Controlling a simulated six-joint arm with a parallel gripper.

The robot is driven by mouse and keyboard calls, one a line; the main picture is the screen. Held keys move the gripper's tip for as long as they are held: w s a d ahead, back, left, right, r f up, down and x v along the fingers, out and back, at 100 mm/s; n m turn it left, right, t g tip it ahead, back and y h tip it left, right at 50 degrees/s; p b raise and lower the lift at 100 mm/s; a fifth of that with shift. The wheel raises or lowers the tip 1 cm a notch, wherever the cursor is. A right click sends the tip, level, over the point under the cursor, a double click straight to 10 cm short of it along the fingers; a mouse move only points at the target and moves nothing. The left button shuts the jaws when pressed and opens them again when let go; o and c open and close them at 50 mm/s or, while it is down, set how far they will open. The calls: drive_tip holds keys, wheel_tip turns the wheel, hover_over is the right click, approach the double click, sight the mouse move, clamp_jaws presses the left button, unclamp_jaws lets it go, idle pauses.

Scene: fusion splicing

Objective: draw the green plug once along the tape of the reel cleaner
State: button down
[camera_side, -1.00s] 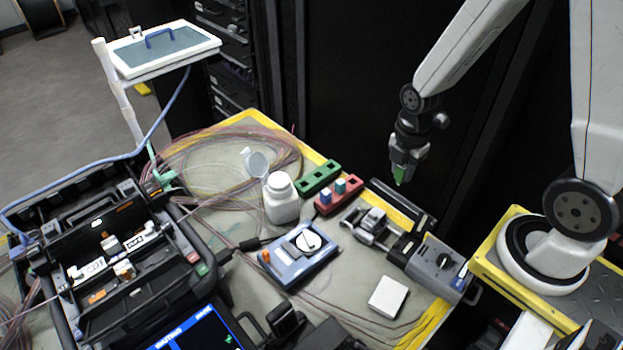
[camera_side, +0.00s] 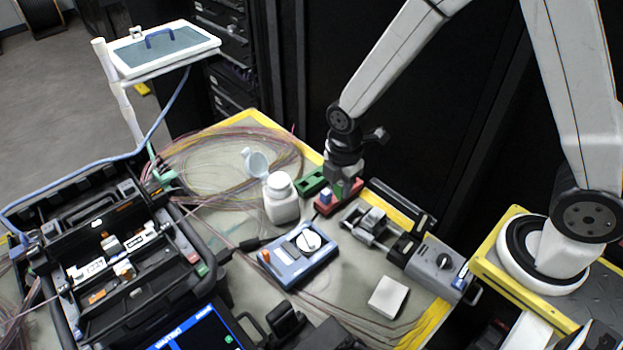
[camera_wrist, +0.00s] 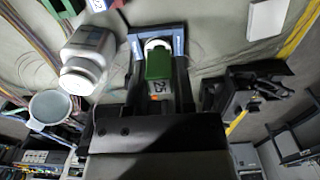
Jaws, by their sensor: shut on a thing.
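My gripper (camera_side: 343,183) is shut on the green plug (camera_wrist: 158,65). In the wrist view the plug is between the two dark fingers. In the side view it is mostly hidden by the gripper, with the red holder behind it. The reel cleaner (camera_side: 286,268) looks like the blue device with a white round reel (camera_side: 308,241), lying on the table below and left of my gripper. In the wrist view the cleaner's blue edge (camera_wrist: 178,42) and part of the white reel show behind the plug. I cannot see the tape clearly, and the plug seems apart from it.
A white bottle (camera_side: 281,203) stands left of my gripper, also in the wrist view (camera_wrist: 88,55). A red holder (camera_side: 325,205) and a green holder (camera_side: 312,181) are close by. A grey device (camera_side: 437,262) and a white pad (camera_side: 387,297) are at right.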

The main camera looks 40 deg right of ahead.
drive_tip(key=a+f, duration=0.2)
drive_tip(key=a, duration=1.2)
drive_tip(key=shift+w+a, duration=0.25)
drive_tip(key=shift+a, duration=0.1)
drive_tip(key=shift+f, duration=0.1)
drive_tip(key=shift+f, duration=2.5)
drive_tip(key=shift+f, duration=0.9)
idle(0.5)
drive_tip(key=shift+w, duration=1.2)
idle(1.0)
